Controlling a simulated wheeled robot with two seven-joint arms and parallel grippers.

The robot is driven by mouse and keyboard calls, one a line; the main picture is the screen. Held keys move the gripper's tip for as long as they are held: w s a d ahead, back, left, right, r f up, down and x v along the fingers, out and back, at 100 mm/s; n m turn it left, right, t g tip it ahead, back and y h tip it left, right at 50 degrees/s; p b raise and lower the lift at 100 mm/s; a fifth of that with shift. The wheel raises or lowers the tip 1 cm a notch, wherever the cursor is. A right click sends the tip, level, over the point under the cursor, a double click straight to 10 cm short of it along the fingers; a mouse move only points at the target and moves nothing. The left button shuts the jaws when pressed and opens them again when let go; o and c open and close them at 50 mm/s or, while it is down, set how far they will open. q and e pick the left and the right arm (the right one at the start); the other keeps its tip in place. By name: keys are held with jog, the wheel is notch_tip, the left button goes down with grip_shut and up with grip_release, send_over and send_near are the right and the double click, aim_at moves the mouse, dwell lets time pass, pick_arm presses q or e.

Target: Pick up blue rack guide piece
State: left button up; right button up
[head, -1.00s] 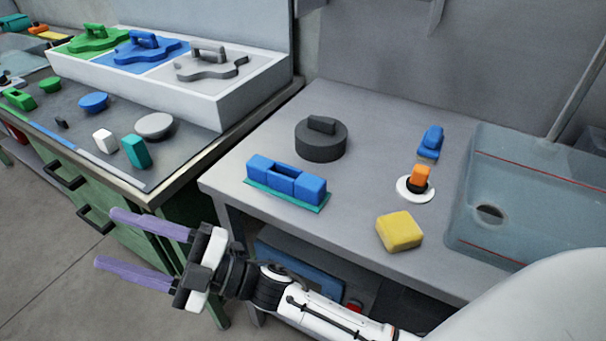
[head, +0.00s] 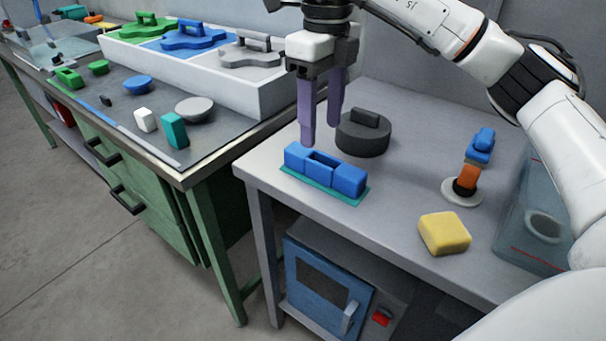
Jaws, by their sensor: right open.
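A blue block-shaped piece (head: 347,180) with a slot in its middle sits on a thin teal base (head: 358,200) near the left front of the grey table. A blue wavy piece with a handle (head: 190,38) also lies in the white rack, between a green one (head: 145,27) and a grey one (head: 252,57). My right gripper (head: 321,132) is open and empty. Its purple fingers point down just above and behind the slotted blue piece, apart from it as far as I can tell. My left gripper is not in view.
A dark round weight (head: 364,138) stands close behind the fingers. A yellow block (head: 444,234), an orange-and-blue tool on a white disc (head: 461,193) and a translucent bin (head: 530,240) are to the right. The green bench (head: 160,85) holds small coloured parts.

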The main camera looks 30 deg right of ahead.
send_over(324, 161)
jog(key=s+a, duration=0.1)
jog(key=f, duration=0.4)
jog(key=shift+s+a+f, duration=0.15)
jog(key=shift+a+f, duration=0.05)
jog(key=shift+f, duration=0.15)
jog(key=f, duration=0.5)
jog(key=shift+d+f, duration=0.1)
jog(key=shift+d, duration=0.25)
jog(key=c, duration=1.3)
